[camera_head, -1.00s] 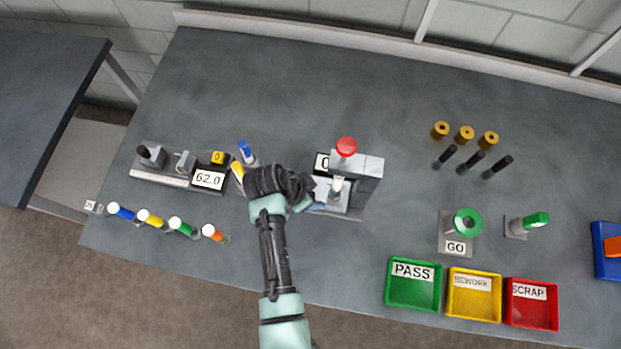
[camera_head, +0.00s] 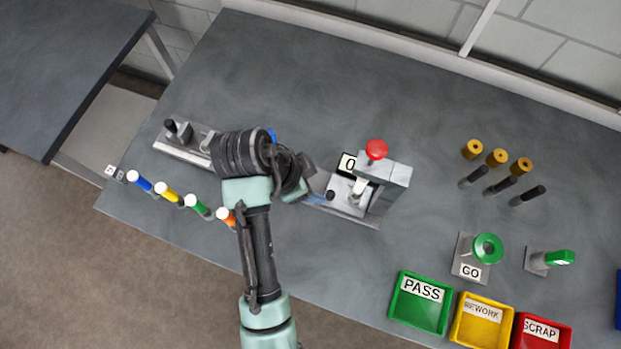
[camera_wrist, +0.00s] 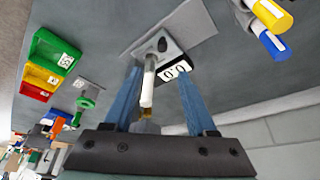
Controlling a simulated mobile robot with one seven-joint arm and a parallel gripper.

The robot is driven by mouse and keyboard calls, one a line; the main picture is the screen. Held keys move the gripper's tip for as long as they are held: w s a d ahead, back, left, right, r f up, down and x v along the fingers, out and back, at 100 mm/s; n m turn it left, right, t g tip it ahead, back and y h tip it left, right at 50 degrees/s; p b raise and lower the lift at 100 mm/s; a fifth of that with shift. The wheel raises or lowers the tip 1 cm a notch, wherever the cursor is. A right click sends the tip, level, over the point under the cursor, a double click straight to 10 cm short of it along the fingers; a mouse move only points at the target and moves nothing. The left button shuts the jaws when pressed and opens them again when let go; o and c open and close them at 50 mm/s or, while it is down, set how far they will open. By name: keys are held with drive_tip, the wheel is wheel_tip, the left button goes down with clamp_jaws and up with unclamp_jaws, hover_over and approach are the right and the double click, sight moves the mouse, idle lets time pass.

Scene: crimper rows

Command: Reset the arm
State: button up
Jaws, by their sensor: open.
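My gripper (camera_head: 318,198) is just left of the crimper press (camera_head: 396,176), which has a red knob (camera_head: 376,150) and a "0" display. In the wrist view my gripper (camera_wrist: 158,72) has its two blue fingers apart, with nothing clearly held. A white upright piece (camera_wrist: 148,88) of the press shows between the fingers from this angle; I cannot tell its distance. The press display (camera_wrist: 175,70) is beside it.
Coloured cylinders (camera_head: 168,192) line the front left edge. Brass rings (camera_head: 497,157) and dark pins (camera_head: 502,186) lie right. A GO gauge (camera_head: 470,262) stands above the green PASS (camera_head: 420,317), yellow REWORK (camera_head: 480,335) and red SCRAP (camera_head: 541,345) bins. The table's back middle is clear.

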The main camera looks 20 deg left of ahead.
idle(0.6)
drive_tip(key=w+r+n+t+y+b, duration=0.1)
drive_tip(key=w+r+n+t, duration=0.1)
drive_tip(key=w+r+t, duration=0.5)
drive_tip(key=w+d+r+n+t+y+b, duration=0.1)
drive_tip(key=w+r, duration=0.3)
drive_tip(key=r, duration=0.7)
drive_tip(key=w+r+n+t+y+b, duration=0.1)
drive_tip(key=w+r+n+t+y, duration=0.1)
drive_tip(key=w+r+t, duration=0.5)
drive_tip(key=s+d+r+n+t, duration=0.1)
drive_tip(key=s+d+r+t, duration=0.1)
drive_tip(key=r, duration=0.8)
drive_tip(key=s+d+r+n+t+b, duration=0.1)
drive_tip(key=s+d+r+n+t, duration=0.1)
drive_tip(key=s+r+t, duration=0.2)
drive_tip(key=s+d+r+n+t+b, duration=0.1)
drive_tip(key=s+r, duration=0.6)
drive_tip(key=r, duration=1.1)
drive_tip(key=shift+s+d+t+h, duration=0.3)
drive_tip(key=shift+d+t, duration=0.6)
drive_tip(key=shift+s+r, duration=0.25)
drive_tip(key=shift+r, duration=0.1)
drive_tip(key=shift+c, duration=0.6)
drive_tip(key=shift+s, duration=0.1)
